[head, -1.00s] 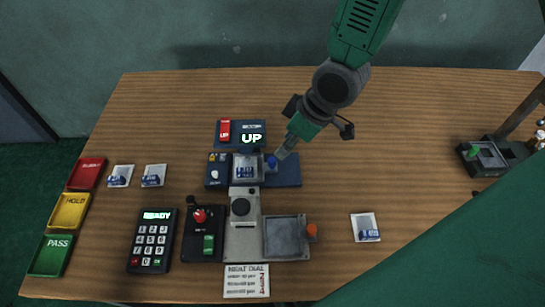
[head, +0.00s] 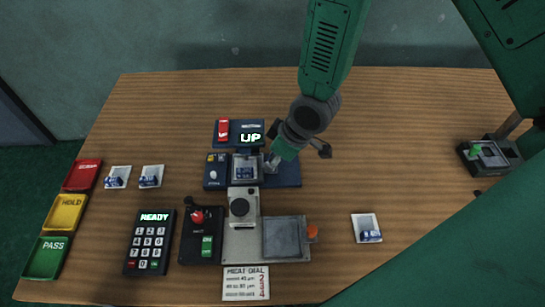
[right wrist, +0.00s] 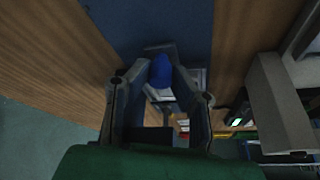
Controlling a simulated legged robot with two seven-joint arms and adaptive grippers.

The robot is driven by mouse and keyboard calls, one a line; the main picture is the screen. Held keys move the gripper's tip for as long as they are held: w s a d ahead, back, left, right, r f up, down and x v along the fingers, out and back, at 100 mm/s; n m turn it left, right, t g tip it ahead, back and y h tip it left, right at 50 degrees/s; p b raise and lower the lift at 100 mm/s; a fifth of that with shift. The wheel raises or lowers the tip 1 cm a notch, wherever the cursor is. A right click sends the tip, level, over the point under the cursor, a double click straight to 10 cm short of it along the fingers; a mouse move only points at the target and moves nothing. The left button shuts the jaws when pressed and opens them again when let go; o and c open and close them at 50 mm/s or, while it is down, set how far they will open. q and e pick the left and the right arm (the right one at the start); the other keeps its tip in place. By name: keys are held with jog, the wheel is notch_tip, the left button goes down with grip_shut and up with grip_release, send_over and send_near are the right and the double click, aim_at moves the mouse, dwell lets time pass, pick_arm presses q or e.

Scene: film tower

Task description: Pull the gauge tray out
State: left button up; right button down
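A small grey tray (head: 244,169) with a blue-marked piece in it sits in the dark blue station (head: 214,172) below the "UP" display (head: 251,138). Its blue knob (right wrist: 162,70) shows in the right wrist view between the fingertips of my right gripper (right wrist: 162,78). The fingers flank the knob closely and seem shut on it. In the head view my right gripper (head: 273,163) reaches down at the tray's right side and hides the knob. A second, empty grey tray (head: 285,238) with an orange knob (head: 312,233) lies beside the dial stand (head: 240,208).
A keypad (head: 149,242) reading "READY", a black switch box (head: 200,236) and a dial card (head: 246,284) stand in front. Bins (head: 62,214) line the left edge. White dishes (head: 366,228) lie on both sides. The wood (head: 400,130) at the right rear is clear.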

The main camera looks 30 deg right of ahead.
jog(key=shift+d, duration=0.15)
jog(key=s+d, duration=0.1)
jog(key=d, duration=0.1)
jog(key=s+d+p, duration=0.1)
jog(key=d, duration=0.1)
jog(key=s+d+p, duration=0.1)
jog(key=d, duration=0.1)
jog(key=shift+d+r, duration=0.15)
jog(key=shift+d, duration=0.35)
jog(key=c, duration=1.4)
grip_release()
jog(key=shift+a, duration=0.25)
jog(key=shift+s+d, duration=0.1)
jog(key=shift+d, duration=0.3)
jog(key=v, duration=1.1)
jog(key=shift+s+d+r, duration=0.15)
jog(key=shift+r, duration=0.1)
jog(key=shift+a, duration=0.2)
